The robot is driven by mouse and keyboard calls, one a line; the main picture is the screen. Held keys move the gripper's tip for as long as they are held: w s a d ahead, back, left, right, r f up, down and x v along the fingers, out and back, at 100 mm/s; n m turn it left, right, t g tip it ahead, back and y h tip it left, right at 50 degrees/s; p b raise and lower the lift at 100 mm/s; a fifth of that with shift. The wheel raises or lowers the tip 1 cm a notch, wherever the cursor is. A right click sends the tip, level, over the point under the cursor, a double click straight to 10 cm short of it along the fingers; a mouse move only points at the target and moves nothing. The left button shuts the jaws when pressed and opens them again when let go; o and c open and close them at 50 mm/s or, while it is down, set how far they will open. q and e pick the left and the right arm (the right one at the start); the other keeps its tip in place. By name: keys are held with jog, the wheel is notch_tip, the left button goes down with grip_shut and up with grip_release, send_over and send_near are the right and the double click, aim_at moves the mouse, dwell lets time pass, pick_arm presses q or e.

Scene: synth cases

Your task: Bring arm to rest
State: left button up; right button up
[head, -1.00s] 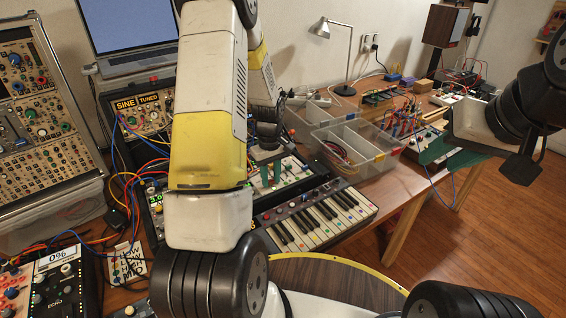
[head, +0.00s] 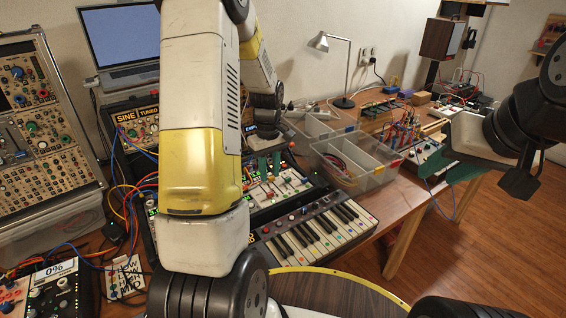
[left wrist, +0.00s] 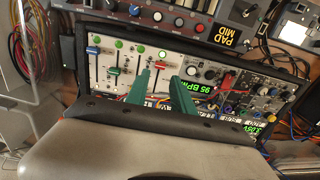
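My left arm crosses the middle of the head view. Its gripper (head: 270,165), with two green fingers, hangs over the synth case (head: 290,207) behind the small keyboard. In the left wrist view the two green fingers (left wrist: 156,86) stand apart with a gap and nothing between them. They point at a light panel of sliders (left wrist: 112,65); I cannot tell whether they touch it. My right gripper (head: 455,168) is at the right, in front of the table's right part. Its green fingers are partly hidden by its white body, and I see nothing held.
A keyboard (head: 318,232) and clear divided bins (head: 365,160) are close to the left gripper. A laptop (head: 119,42) and tall synth rack (head: 40,125) stand left. A lamp (head: 345,72) and patched cables are farther back. Open wooden floor (head: 480,245) lies right.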

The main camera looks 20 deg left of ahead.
pick_arm(q)
jog(key=s+d+r+m+t+h, duration=0.1)
jog(key=s+d+r+m+t, duration=0.2)
jog(key=r, duration=0.5)
jog(key=s+d+r+m, duration=0.2)
jog(key=s+r, duration=0.3)
jog(key=r, duration=0.3)
jog(key=s+d+r+m+t, duration=0.1)
jog(key=s+d+r+m, duration=0.1)
jog(key=s, duration=0.4)
jog(key=s+d+r+m+t+h, duration=0.1)
jog(key=s+d+r+m+t, duration=0.1)
jog(key=s+r, duration=0.3)
jog(key=shift+s+m, duration=0.6)
jog(key=shift+s, duration=0.55)
